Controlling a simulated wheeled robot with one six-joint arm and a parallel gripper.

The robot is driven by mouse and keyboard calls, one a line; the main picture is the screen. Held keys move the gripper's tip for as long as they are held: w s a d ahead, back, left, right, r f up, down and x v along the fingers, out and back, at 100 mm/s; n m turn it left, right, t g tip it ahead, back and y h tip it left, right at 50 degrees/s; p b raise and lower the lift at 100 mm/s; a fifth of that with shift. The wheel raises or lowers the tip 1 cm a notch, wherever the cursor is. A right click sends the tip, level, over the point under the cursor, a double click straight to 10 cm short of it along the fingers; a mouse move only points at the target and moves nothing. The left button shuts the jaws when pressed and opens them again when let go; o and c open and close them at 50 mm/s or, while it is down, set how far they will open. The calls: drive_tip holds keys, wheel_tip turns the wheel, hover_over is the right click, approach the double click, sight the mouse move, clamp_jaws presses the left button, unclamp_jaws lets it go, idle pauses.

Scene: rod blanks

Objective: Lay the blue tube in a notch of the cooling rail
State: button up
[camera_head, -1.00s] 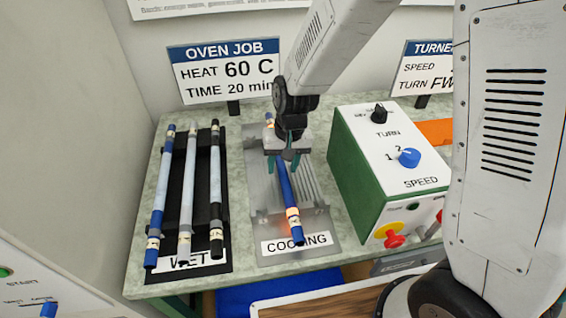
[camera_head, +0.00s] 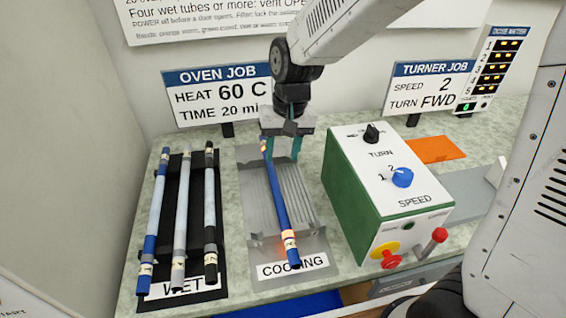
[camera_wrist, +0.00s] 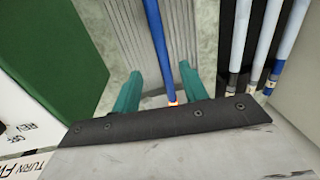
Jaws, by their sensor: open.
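The blue tube (camera_head: 277,195) lies lengthwise on the grey cooling rail (camera_head: 252,215), slightly slanted, its near end over the front plate by the COOLING label. I cannot tell how deep it sits in a notch. A small orange glow shows near its front end.
The black WET rack (camera_head: 197,270) at left holds a blue-ended, a grey-ended and a black-ended tube. The green turner box (camera_head: 345,190) with knobs stands close on the right of the rail. Signs (camera_head: 222,95) stand behind.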

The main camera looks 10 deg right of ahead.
drive_tip(key=shift+d+r, duration=0.1)
drive_tip(key=shift+r, duration=0.25)
drive_tip(key=s+d+r, duration=0.5)
drive_tip(key=s+d, duration=0.2)
drive_tip(key=s, duration=0.4)
drive_tip(key=s+d+r+t+h, duration=0.1)
drive_tip(key=s+d+r, duration=0.5)
drive_tip(key=s, duration=0.5)
drive_tip(key=shift+s+d, duration=0.4)
drive_tip(key=shift+d, duration=0.9)
drive_tip(key=shift+r, duration=0.1)
